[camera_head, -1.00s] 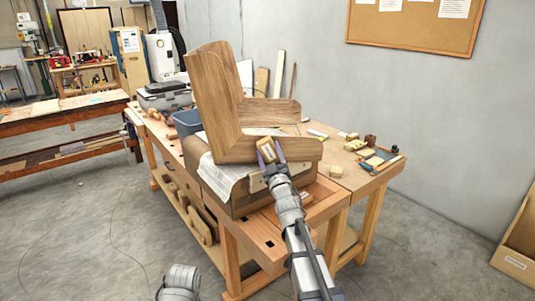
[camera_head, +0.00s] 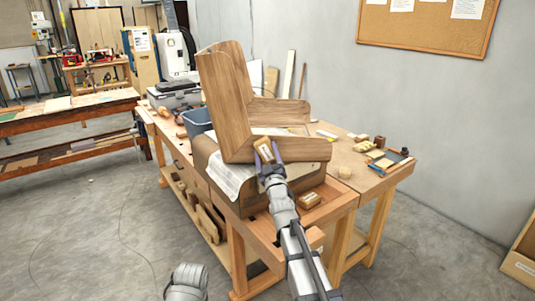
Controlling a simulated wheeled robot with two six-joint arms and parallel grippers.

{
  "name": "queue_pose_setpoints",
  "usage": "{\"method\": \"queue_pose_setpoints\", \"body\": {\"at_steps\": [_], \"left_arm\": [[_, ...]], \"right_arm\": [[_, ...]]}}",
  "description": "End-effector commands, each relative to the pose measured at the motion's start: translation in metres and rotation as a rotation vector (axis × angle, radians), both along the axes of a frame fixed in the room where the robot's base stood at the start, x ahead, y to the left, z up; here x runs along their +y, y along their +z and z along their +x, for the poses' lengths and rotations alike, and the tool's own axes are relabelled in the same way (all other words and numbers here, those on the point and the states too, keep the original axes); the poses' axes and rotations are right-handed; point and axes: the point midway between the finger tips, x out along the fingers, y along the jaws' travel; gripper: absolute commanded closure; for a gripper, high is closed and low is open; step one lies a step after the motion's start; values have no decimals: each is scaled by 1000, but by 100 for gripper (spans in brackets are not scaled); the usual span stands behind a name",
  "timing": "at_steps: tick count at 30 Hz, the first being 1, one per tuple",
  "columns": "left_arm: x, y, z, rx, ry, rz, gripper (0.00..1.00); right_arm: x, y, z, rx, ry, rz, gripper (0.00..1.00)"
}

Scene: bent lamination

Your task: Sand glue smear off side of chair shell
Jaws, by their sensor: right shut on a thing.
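The wooden chair shell (camera_head: 232,100) stands on a brown block-like support (camera_head: 225,188) on the workbench, its back upright at left and its seat toward the right. My right gripper (camera_head: 266,156) is shut on a small tan block (camera_head: 264,148), held at the lower side of the shell near the bend. The block looks to be against or very close to that side; contact cannot be told for sure. A glue smear cannot be made out. Of my left arm only a grey part shows at the bottom edge; its gripper is out of view.
Newspaper (camera_head: 232,176) lies between shell and support. Another small block (camera_head: 309,200) lies on the workbench (camera_head: 338,205) right of my gripper. Small blocks and a tray (camera_head: 388,160) lie at the bench's right end. A blue-grey bin (camera_head: 196,122) stands behind the shell.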

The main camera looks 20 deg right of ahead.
Motion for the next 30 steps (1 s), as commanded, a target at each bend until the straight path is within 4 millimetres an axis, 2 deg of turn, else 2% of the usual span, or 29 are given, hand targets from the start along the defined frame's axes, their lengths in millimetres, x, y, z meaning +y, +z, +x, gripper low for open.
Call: {"method": "queue_pose_setpoints", "body": {"at_steps": [8, 22, 30], "left_arm": [[0, 0, 0, 0, 0, 0, 1], [0, 0, 0, 0, 0, 0, 1], [0, 0, 0, 0, 0, 0, 1]], "right_arm": [[3, 0, -12, -1, 0, 0, 75], [14, 0, -55, -1, 0, 0, 75], [15, 0, -58, -1, 0, 0, 75]]}}
